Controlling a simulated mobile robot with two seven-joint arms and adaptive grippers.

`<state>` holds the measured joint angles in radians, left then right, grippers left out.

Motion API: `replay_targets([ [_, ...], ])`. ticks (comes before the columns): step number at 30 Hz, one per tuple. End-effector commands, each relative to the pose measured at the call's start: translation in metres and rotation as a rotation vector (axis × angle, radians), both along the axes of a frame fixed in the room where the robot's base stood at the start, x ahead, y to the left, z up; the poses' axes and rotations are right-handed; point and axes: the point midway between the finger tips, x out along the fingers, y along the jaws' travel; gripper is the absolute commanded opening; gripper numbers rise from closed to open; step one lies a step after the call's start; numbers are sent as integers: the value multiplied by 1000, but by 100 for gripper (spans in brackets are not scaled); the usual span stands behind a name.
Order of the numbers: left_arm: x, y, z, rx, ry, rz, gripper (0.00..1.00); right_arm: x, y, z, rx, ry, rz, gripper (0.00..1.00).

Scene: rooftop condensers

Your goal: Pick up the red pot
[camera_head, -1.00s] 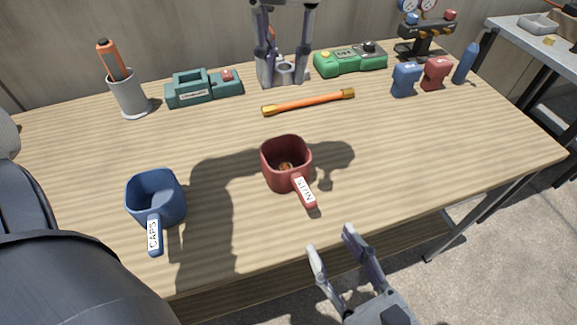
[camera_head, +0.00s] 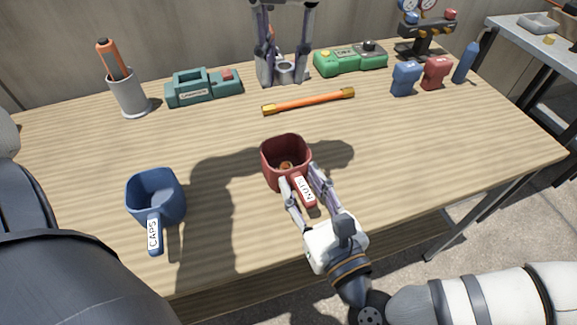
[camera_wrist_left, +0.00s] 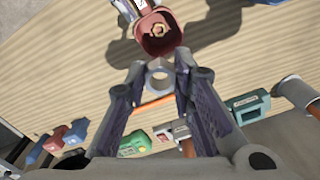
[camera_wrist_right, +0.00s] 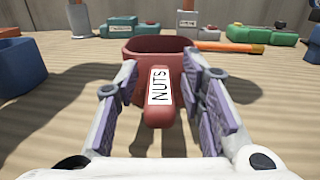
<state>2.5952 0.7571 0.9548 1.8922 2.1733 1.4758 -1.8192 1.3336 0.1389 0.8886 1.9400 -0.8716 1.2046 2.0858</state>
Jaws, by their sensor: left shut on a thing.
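The red pot (camera_head: 273,162) stands upright on the table, its handle marked NUTS pointing toward me. It also shows in the right wrist view (camera_wrist_right: 150,47) and the left wrist view (camera_wrist_left: 158,44). A brass-coloured nut (camera_wrist_left: 159,30) lies inside it. My right gripper (camera_head: 303,183) is open, with one finger on each side of the handle. In the right wrist view, gaps show between the handle (camera_wrist_right: 160,98) and both fingers. My left gripper (camera_head: 284,78) is at the back of the table, shut on a grey nut (camera_wrist_left: 159,76).
A blue pot (camera_head: 170,190) marked CAPS stands left of the red pot. An orange rod (camera_head: 308,102) lies behind the red pot. A green device (camera_head: 350,60), a teal case (camera_head: 204,90) and a grey cup (camera_head: 129,97) stand along the back.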

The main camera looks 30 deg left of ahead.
Motion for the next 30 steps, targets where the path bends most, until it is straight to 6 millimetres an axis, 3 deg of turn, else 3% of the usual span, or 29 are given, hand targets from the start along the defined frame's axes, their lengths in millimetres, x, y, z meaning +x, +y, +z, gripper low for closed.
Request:
replay_targets([
  [1,0,0,0,0,0,0,0,0,0,0,0,0,0,19],
  [3,0,0,0,0,0,0,0,0,0,0,0,0,0,3],
  [4,0,0,0,0,0,0,0,0,0,0,0,0,0,0],
  [14,0,0,0,0,0,0,0,0,0,4,2,-1,0,0],
  [25,0,0,0,0,-1,0,0,0,0,87,3,-3,1,0],
  [30,0,0,0,0,0,0,0,1,0,67,-3,-2,-3,0],
])
